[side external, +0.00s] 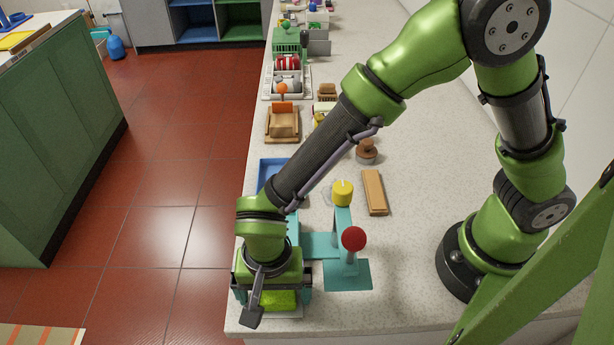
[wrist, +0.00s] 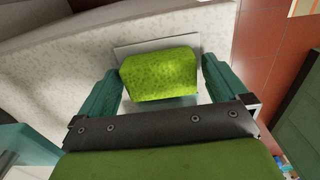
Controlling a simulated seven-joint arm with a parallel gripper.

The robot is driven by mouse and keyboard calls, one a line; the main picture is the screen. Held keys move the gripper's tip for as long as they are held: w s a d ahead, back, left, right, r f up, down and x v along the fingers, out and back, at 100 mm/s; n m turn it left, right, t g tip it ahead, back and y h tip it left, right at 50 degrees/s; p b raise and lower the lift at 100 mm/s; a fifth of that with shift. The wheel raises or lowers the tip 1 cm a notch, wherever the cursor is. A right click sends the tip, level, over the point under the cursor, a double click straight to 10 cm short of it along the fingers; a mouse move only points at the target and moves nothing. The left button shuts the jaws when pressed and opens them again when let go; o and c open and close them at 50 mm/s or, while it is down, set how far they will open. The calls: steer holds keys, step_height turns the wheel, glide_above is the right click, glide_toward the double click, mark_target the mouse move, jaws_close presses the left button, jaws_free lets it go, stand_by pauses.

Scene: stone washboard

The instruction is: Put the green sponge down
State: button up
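The green sponge (side external: 278,299) is a bright green block under my gripper at the front left corner of the counter. In the wrist view the sponge (wrist: 160,76) lies between my two teal fingers, over a flat pale plate (wrist: 143,46). It appears to rest on this plate, though the contact is hidden. My gripper (wrist: 163,85) points down with one finger at each side of the sponge. A narrow gap shows between the sponge and the right finger; the left finger is very close to it. The fingers look open around the sponge.
A teal stand with a red ball (side external: 354,238) and a yellow knob (side external: 343,192) is right of my gripper. A tan wooden block (side external: 375,192) and a blue tray (side external: 270,173) lie farther back. The counter's left edge drops to the red floor (side external: 155,235).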

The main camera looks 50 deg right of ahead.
steer(key=shift+r, duration=0.1)
step_height(320, 180, up, 12)
steer(key=w+d+r+n+t+y, duration=0.1)
steer(key=w+d+r, duration=0.1)
steer(key=d+r, duration=0.35)
steer(key=w+d+r+n+t+y, duration=0.1)
steer(key=w+d+r, duration=0.15)
steer(key=d, duration=0.55)
steer(key=s+d+r+n+t, duration=0.1)
steer(key=s+d+t, duration=0.1)
steer(key=d, duration=0.5)
steer(key=s+d+r+n+t, duration=0.2)
steer(key=s+d+t, duration=0.1)
steer(key=d, duration=0.3)
steer(key=shift+d+r, duration=0.3)
steer(key=shift+d, duration=0.05)
